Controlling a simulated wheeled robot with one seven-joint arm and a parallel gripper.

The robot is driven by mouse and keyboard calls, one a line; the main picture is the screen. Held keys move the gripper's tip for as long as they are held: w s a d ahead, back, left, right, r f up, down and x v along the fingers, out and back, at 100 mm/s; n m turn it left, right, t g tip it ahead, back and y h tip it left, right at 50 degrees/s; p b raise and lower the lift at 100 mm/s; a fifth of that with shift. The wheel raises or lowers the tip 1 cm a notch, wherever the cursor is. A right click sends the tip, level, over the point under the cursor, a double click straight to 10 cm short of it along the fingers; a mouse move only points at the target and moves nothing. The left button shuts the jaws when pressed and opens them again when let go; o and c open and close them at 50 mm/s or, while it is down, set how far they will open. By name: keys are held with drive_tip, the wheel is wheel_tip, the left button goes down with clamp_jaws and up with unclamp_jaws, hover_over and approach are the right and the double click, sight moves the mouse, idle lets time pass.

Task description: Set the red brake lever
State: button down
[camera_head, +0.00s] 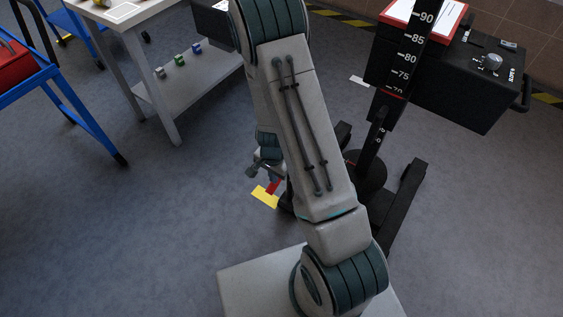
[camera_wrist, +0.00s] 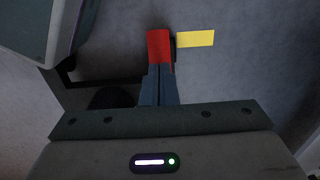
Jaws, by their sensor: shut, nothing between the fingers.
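The red brake lever (camera_head: 273,187) shows low near the floor, just left of my arm, in the head view. It also shows as a red block (camera_wrist: 158,46) in the wrist view. A yellow plate (camera_head: 264,197) lies beside it and appears to its right in the wrist view (camera_wrist: 196,39). My gripper (camera_wrist: 160,68) is shut and empty, its fingertips at the near end of the red lever; whether they touch cannot be told. In the head view my arm hides part of my gripper and the jack's base. The black jack (camera_head: 374,142) stands upright on the right.
A black box with a knob (camera_head: 455,82) is mounted at the jack's upper right. Black base legs (camera_head: 404,205) extend along the floor. A white table (camera_head: 150,75) with small blocks on its shelf and a blue cart (camera_head: 62,78) stand left. The floor at lower left is clear.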

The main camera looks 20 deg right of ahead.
wheel_tip(320, 180, up, 11)
drive_tip(key=p, duration=0.8)
drive_tip(key=shift+p, duration=0.4)
wheel_tip(320, 180, up, 25)
drive_tip(key=s+a+n+t+y+p, duration=0.1)
drive_tip(key=s+a+n+p, duration=0.1)
drive_tip(key=n+p, duration=0.45)
drive_tip(key=s+r+n+p, duration=0.1)
drive_tip(key=s+r+p, duration=0.2)
drive_tip(key=r, duration=0.4)
drive_tip(key=s+d+r+n+t+p, duration=0.1)
drive_tip(key=s+r+p, duration=0.3)
drive_tip(key=r, duration=0.4)
drive_tip(key=s+d+r+n+h+p, duration=0.1)
drive_tip(key=s+r+n+p, duration=0.1)
drive_tip(key=r, duration=0.6)
drive_tip(key=s+p, duration=0.1)
drive_tip(key=s, duration=0.1)
drive_tip(key=shift+s+t, duration=0.4)
